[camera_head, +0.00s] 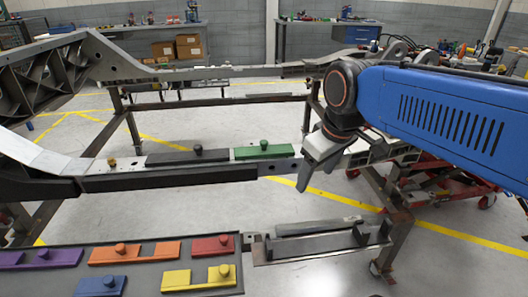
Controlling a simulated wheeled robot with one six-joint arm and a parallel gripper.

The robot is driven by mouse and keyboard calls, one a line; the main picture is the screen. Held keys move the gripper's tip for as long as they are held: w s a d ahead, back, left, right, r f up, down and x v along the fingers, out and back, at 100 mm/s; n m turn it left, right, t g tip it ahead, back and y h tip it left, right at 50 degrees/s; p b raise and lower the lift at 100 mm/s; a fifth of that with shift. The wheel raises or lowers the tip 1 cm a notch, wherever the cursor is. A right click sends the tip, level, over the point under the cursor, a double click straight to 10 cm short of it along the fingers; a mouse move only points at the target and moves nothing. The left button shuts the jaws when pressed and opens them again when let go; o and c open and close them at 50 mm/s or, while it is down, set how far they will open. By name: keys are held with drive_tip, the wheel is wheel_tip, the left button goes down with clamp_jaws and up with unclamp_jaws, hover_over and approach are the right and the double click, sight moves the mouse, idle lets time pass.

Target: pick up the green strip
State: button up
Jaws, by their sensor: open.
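The green strip (250,154) is a flat bar with a round green knob on top. It lies on the dark chassis rail (170,180) near the middle of the view, to the right of a black strip (170,159) with a black knob. My gripper (308,170) hangs at the end of my blue arm, to the right of the green strip and apart from it in the picture. Its grey fingers point down and are open, with nothing seen between them. How far it is from the strip in depth is hard to tell.
A dark tray (60,281) at front left holds purple, orange, red, blue and yellow pieces. A metal bracket (320,243) lies beside it. A small brass-coloured knob (112,162) stands on the rail's left. The chassis frame surrounds open floor. A red cart (455,184) is at right.

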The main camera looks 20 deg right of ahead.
drive_tip(key=w+a+r+n+g, duration=0.2)
drive_tip(key=w+r+n, duration=0.5)
drive_tip(key=w, duration=0.4)
wheel_tip(320, 180, up, 5)
drive_tip(key=n+g, duration=0.2)
drive_tip(key=n, duration=0.3)
hover_over(265, 141)
wheel_tip(265, 141, down, 17)
drive_tip(key=shift+f, duration=0.1)
drive_tip(key=c, duration=1.2)
drive_tip(key=shift+r, duration=0.2)
